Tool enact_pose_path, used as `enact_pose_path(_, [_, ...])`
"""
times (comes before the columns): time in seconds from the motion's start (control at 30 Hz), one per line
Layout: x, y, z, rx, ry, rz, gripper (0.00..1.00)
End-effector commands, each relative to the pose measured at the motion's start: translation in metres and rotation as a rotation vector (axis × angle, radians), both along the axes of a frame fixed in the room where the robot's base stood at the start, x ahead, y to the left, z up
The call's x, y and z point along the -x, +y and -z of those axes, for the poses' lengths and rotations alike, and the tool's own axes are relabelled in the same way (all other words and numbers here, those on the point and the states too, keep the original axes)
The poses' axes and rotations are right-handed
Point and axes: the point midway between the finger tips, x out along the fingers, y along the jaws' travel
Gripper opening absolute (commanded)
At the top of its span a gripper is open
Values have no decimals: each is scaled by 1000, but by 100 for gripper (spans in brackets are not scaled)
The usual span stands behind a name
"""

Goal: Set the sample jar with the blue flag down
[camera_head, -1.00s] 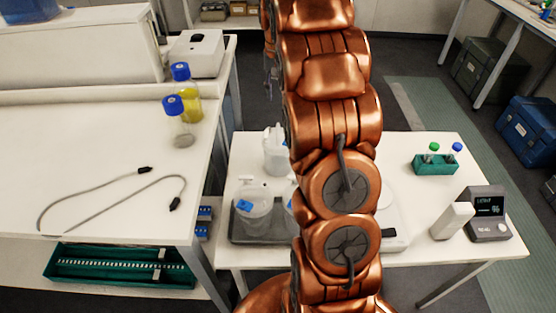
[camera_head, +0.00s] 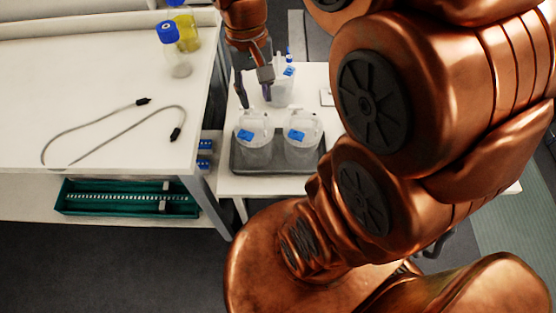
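Three clear jars with blue flags are in view. Two stand upright side by side on a grey tray (camera_head: 275,172): the left jar (camera_head: 255,150) and the right jar (camera_head: 302,148). The third jar (camera_head: 284,94) is behind the tray on the white table, partly hidden by my gripper. My gripper (camera_head: 255,100) points down behind the left tray jar. Its two dark fingers are spread, with no jar visible between them. The right finger overlaps the third jar's left side in the picture; I cannot tell whether they touch.
A bench (camera_head: 110,85) on the left holds a grey cable (camera_head: 120,115) and blue-capped bottles (camera_head: 173,50). A green rack (camera_head: 125,198) is on the shelf below. My own arm covers the right side and hides most of the table there.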

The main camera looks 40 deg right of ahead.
Motion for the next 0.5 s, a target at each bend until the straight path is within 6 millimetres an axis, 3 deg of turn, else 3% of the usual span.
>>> enact_pose_path(0.1, [39,20,7,-5,13,-65,36])
enact_pose_path(0.3, [98,41,24,-11,36,-166,36])
enact_pose_path(0.5, [132,47,37,-13,50,-225,36])
